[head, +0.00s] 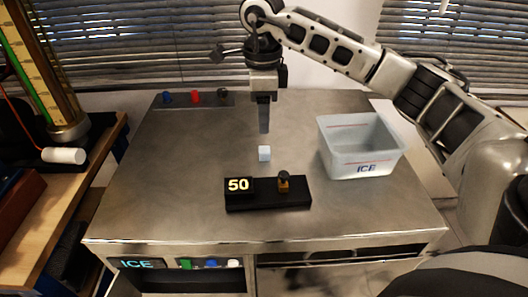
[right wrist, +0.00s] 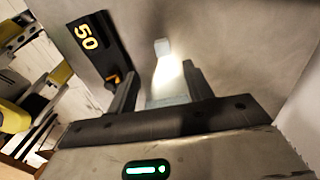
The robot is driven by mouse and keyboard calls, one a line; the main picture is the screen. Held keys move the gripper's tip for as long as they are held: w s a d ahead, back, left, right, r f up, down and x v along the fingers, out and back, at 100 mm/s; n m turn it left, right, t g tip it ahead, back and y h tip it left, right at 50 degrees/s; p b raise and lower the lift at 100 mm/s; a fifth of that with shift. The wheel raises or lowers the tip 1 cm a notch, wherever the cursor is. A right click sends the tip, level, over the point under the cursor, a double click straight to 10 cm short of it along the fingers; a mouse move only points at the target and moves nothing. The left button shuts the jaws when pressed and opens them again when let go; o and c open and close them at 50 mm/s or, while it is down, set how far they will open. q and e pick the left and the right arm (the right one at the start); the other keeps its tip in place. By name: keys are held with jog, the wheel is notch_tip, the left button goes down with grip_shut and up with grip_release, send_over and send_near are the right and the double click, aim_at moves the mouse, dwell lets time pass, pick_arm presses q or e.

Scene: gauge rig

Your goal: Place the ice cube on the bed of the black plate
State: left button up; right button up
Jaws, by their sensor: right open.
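A small pale ice cube (head: 264,153) sits on the metal table, just behind the black plate (head: 255,201). The plate bears a "50" sign on its left and a small brass-coloured piece with a dark top on its right. My right gripper (head: 264,130) points down above the table, over or slightly behind the cube. My left gripper is not in view.
A translucent bin marked ICE (head: 360,146) stands at the right of the table (head: 180,190). A strip with blue, red and black knobs (head: 195,98) lies at the back left. The table left of the plate is clear.

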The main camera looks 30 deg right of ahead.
send_over(264, 149)
jog(key=f, duration=0.4)
jog(key=shift+s+a+f, duration=0.1)
jog(key=shift+s+a, duration=0.05)
jog(key=shift+a, duration=0.05)
jog(key=f, duration=0.3)
jog(key=f+p, duration=0.1)
jog(key=f, duration=0.1)
jog(key=shift+d, duration=0.25)
grip_shut()
